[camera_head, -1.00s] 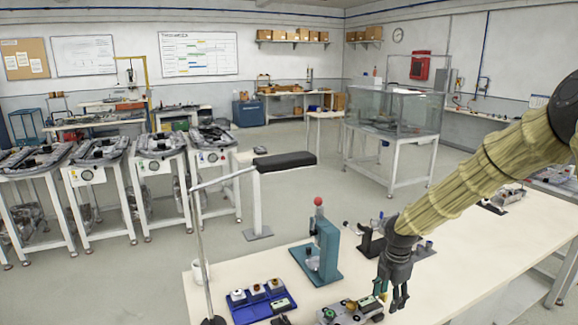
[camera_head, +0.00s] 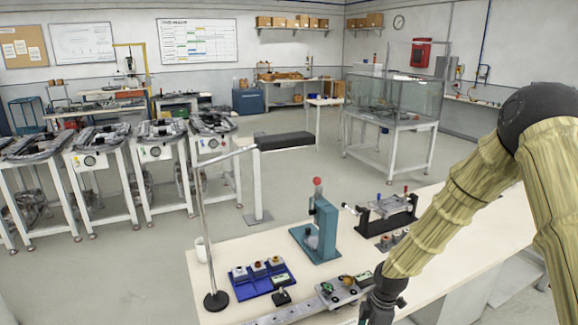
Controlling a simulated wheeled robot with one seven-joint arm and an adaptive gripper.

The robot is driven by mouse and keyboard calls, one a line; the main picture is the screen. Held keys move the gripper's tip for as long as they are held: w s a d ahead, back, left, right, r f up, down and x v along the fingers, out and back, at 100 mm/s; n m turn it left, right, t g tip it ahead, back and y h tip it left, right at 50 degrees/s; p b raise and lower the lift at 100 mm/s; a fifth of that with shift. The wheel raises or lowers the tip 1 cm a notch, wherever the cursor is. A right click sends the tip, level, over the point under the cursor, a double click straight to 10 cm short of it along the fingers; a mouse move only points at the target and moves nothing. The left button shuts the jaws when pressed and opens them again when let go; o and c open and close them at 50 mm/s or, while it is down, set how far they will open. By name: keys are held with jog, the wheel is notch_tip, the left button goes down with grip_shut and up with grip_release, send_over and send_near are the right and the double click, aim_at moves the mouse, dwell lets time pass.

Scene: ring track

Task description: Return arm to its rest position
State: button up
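My arm, in a pale yellow fabric sleeve, reaches in from the right side of the head view and bends down over the front of the workbench (camera_head: 445,235). My gripper (camera_head: 378,312) is at the bottom edge of the view, near the right end of a metal fixture. Its fingers are dark and partly cut off by the frame, so their opening does not show. I cannot tell whether it touches the fixture or holds anything.
On the bench stand a blue tray (camera_head: 258,286) with small parts, a teal press (camera_head: 324,232), a black fixture (camera_head: 390,212), a metal rail (camera_head: 338,291) and a lamp stand (camera_head: 205,245). A glass-walled table (camera_head: 395,108) stands behind.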

jog(key=s+a+f+m+b, duration=0.1)
jog(key=s+a+f+m, duration=0.1)
jog(key=s+f+m, duration=0.5)
jog(key=s+a+f+m+b, duration=0.1)
jog(key=s+a+f+m, duration=0.15)
jog(key=s+f, duration=0.8)
jog(key=s+d+f+m+b, duration=0.1)
jog(key=s+m, duration=0.3)
jog(key=s, duration=0.5)
jog(key=s+d+f+m+h+b, duration=0.1)
jog(key=s+d+m, duration=0.2)
jog(key=s+m, duration=0.2)
jog(key=s, duration=0.3)
jog(key=shift+s+d+h, duration=0.25)
jog(key=shift+s+h, duration=0.05)
jog(key=shift+s, duration=0.1)
